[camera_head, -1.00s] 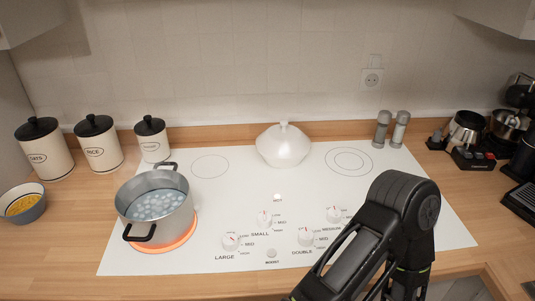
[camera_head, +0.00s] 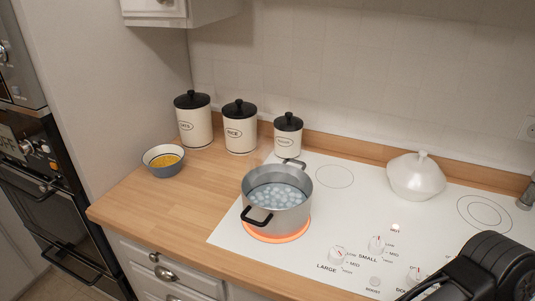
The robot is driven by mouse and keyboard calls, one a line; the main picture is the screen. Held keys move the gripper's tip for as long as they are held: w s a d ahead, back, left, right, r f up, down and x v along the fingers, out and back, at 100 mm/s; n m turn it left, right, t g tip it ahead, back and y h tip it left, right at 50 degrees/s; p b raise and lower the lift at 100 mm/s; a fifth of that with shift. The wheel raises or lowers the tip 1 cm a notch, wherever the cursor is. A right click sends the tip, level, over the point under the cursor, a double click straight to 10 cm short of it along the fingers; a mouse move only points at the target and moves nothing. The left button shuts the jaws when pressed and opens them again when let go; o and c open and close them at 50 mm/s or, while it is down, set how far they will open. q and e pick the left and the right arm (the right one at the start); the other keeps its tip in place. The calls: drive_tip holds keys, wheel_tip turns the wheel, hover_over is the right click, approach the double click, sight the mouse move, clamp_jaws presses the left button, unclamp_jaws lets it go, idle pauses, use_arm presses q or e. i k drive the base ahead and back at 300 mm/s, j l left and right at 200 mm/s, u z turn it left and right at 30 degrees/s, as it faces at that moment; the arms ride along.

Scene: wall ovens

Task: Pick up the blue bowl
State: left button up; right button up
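A small blue-grey bowl (camera_head: 164,169) with yellow contents stands on the left part of the wooden counter, in front of the canisters. Its rim is pale inside. Nothing touches it. One of my arms shows as black links at the bottom right of the head view, far from the bowl, over the right part of the cooktop.
A steel pot (camera_head: 276,198) with bubbling water stands on a glowing burner (camera_head: 277,238) right of the bowl. Three canisters stand behind. A white lidded dish (camera_head: 416,177) is on the cooktop (camera_head: 330,215). Wall ovens (camera_head: 48,190) stand left. Counter around the bowl is clear.

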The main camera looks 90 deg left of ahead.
sight(166, 160)
drive_tip(key=l+u, duration=0.15)
drive_tip(key=u, duration=3.45)
